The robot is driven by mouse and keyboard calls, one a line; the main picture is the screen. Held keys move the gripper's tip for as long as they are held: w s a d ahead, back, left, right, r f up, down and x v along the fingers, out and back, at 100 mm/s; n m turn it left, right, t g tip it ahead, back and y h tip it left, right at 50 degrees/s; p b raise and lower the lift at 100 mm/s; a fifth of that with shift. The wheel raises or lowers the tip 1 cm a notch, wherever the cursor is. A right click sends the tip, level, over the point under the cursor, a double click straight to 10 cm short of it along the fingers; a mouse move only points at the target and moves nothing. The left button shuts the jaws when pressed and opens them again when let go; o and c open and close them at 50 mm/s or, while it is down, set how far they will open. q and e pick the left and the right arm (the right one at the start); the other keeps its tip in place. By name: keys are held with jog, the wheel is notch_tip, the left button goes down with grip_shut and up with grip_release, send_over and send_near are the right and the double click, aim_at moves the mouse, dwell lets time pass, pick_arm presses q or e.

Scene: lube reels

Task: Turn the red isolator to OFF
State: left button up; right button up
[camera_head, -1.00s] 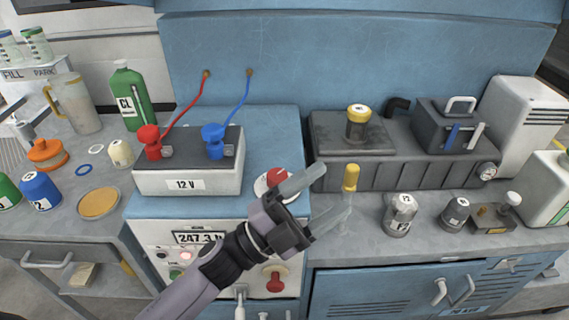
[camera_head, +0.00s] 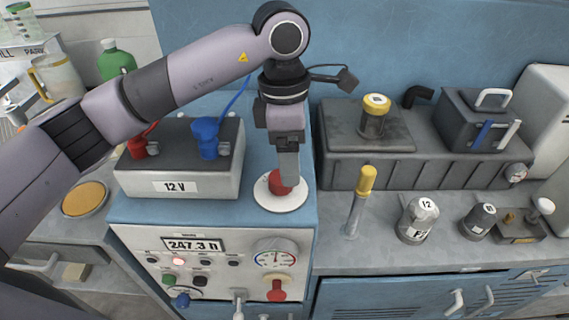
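A red knob (camera_head: 274,186) sits on a round white plate (camera_head: 281,203) on top of the blue cabinet, right of the 12 V battery. I take it for the red isolator. My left gripper (camera_head: 288,178) points straight down at this knob from above. Its fingers are seen edge-on and hide the knob's upper right part. The frame does not show whether they grip it. Which way the knob points is hidden. A second red handle (camera_head: 277,289) is on the cabinet's front panel, below a dial gauge. My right gripper is not in view.
The grey battery (camera_head: 178,180), with red and blue clamps, stands close left of the gripper. A dark tank (camera_head: 365,160) stands close on the right. A yellow-handled tool (camera_head: 361,200) and small canisters stand on the right bench. The front panel (camera_head: 225,262) has a display and knobs.

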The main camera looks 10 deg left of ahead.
pick_arm(q)
jog(key=shift+w+a+r+t+y, duration=0.3)
jog(key=shift+w+a+r+y, duration=0.1)
jog(key=shift+w+a, duration=0.15)
jog(key=shift+w+a+f, duration=0.1)
jog(key=shift+a, duration=0.15)
notch_tip(320, 180, down, 7)
jog(key=shift+r+p, duration=0.15)
jog(key=shift+p, duration=0.3)
jog(key=c, duration=1)
